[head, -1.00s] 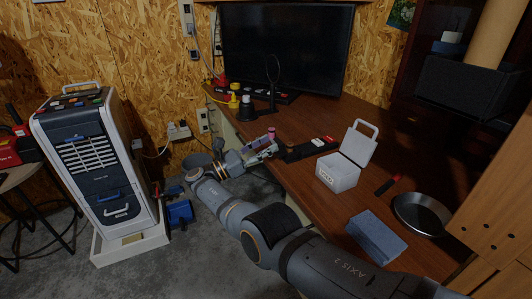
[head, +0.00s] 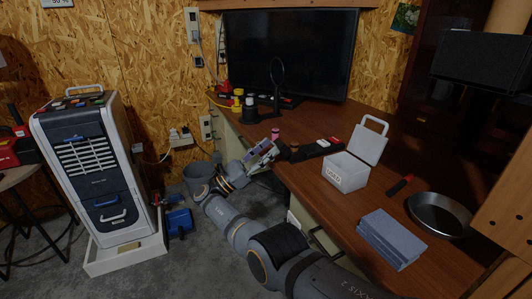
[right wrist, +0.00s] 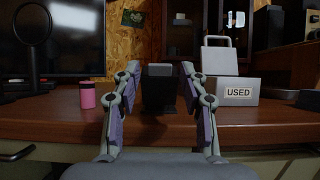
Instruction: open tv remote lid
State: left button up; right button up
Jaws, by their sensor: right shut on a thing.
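My right gripper (head: 267,148) reaches the desk edge from below left, by the near end of the black object. Its fingers also show in the right wrist view (right wrist: 160,90), shut on the black block. The lid itself cannot be made out. My left gripper is not in view.
A white box marked USED (head: 346,173) stands open on the wooden desk. A pink cylinder (right wrist: 87,96) is left of the fingers. A monitor (head: 290,52) stands behind.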

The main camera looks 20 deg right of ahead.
jog(key=shift+t, duration=0.3)
jog(key=o, duration=0.8)
jog(key=shift+r, duration=0.1)
notch_tip(320, 180, up, 10)
jog(key=shift+f, duration=0.1)
